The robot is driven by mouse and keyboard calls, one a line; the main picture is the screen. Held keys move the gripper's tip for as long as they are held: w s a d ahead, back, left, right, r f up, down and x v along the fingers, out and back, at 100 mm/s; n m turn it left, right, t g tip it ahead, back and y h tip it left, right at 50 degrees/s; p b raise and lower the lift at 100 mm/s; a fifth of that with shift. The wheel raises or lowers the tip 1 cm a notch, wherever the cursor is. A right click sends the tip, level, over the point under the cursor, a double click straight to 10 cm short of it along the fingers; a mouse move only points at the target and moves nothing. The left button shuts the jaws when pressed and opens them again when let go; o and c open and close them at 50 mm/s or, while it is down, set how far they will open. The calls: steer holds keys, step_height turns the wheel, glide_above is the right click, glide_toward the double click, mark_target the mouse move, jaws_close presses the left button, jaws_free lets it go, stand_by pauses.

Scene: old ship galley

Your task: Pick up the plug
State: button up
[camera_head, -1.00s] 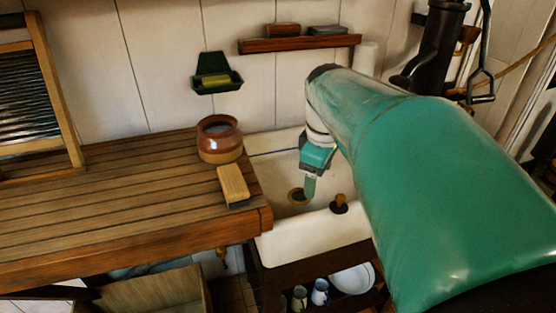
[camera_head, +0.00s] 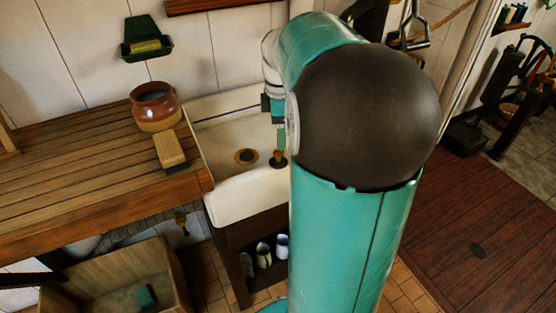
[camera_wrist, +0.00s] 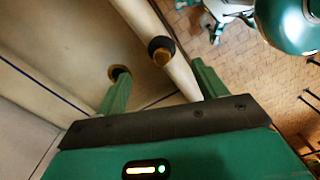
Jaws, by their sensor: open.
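The plug (camera_head: 279,161) is a dark round stopper with a wooden handle on the front rim of the white sink (camera_head: 240,200). In the wrist view the plug (camera_wrist: 161,50) lies ahead of my fingers and between their lines, with its handle end facing the camera. My gripper (camera_wrist: 160,78) is open and empty, its two green fingers spread. In the head view my gripper (camera_head: 279,138) is just above the plug and partly hides it; the exact gap cannot be told. The drain hole (camera_head: 246,156) is in the basin, left of the plug.
A wooden brush (camera_head: 169,150) and a brown pot (camera_head: 156,108) stand on the slatted counter (camera_head: 80,175) left of the sink. A soap dish (camera_head: 146,40) hangs on the wall. Several jugs (camera_head: 263,254) stand below the sink. A wooden crate (camera_head: 110,275) is at lower left.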

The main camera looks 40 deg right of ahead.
mark_target(278, 155)
steer(key=f, duration=0.9)
steer(key=shift+a, duration=0.25)
steer(key=c, duration=1.1)
steer(key=shift+c, duration=0.2)
